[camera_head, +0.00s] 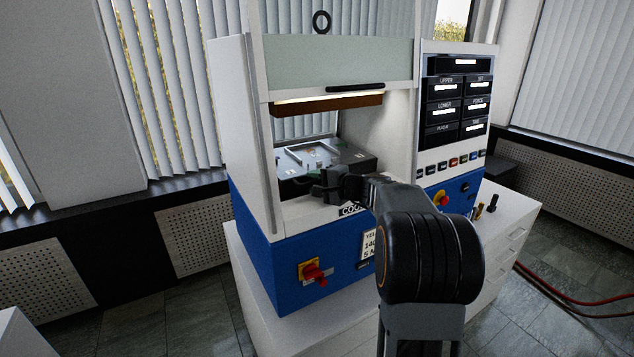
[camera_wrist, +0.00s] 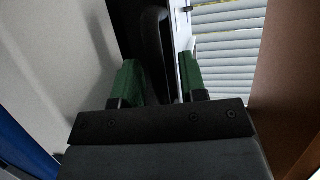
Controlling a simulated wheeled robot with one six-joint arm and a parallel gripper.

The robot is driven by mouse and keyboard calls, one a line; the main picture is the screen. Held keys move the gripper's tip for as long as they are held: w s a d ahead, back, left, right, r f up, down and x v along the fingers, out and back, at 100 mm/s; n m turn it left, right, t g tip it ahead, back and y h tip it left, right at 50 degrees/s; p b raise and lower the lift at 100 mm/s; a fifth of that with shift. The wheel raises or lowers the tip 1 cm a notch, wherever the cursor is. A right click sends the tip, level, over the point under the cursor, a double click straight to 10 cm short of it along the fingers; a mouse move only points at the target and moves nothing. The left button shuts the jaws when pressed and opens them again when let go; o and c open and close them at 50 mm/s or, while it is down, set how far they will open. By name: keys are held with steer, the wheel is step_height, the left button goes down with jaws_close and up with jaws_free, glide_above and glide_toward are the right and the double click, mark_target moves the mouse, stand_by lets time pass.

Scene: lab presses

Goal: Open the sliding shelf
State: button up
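The sliding shelf (camera_head: 365,165) is a dark slab with a light metal top inside the open chamber of the press (camera_head: 262,262). My gripper (camera_head: 322,188) reaches into the chamber opening at the shelf's front left. In the wrist view its two green fingertips (camera_wrist: 160,80) stand apart. A dark curved handle (camera_wrist: 153,45) runs between them, nearer the left finger. I cannot tell whether a finger touches it. In the head view the handle is hidden or merges with the dark gripper.
The raised glass door (camera_head: 325,62) has a black handle (camera_head: 355,87), with a brown plate (camera_head: 325,105) below it. The chamber's side walls stand close around my gripper. A red switch (camera_head: 314,272) is on the blue front.

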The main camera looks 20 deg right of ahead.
steer(key=shift+c, duration=0.5)
jaws_close()
